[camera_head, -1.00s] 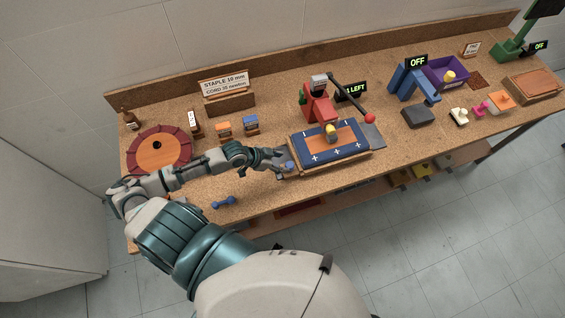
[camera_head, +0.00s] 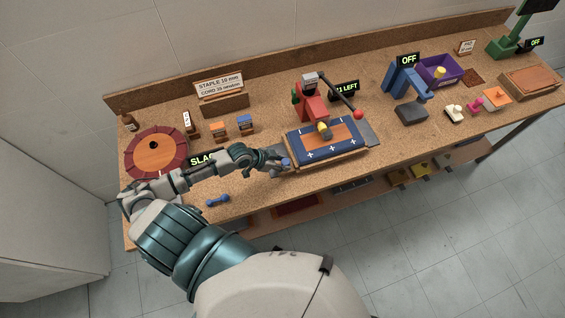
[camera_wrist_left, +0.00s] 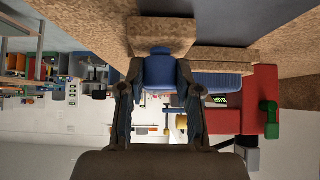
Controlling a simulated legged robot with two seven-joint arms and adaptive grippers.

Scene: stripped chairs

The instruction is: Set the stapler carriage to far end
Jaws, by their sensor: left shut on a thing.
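The red stapler (camera_head: 312,103) stands on the bench with a long lever ending in a red ball. In front of it is the carriage, a blue pad with an orange panel (camera_head: 345,134), on a wooden base. A yellow cylinder (camera_head: 323,130) lies over the pad. My left gripper (camera_head: 284,163) is at the carriage's left end, shut on a blue handle. In the wrist view, the two fingers stand either side of this blue handle (camera_wrist_left: 159,70). The stapler's red body (camera_wrist_left: 265,95) also shows there. My right gripper is not in view.
An orange disc with a dark red rim (camera_head: 155,152) lies at the left. A blue dumbbell-shaped thing (camera_head: 217,200) lies near the front edge. Small orange and blue blocks stand behind my arm. A dark grey block (camera_head: 411,112) is right of the stapler.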

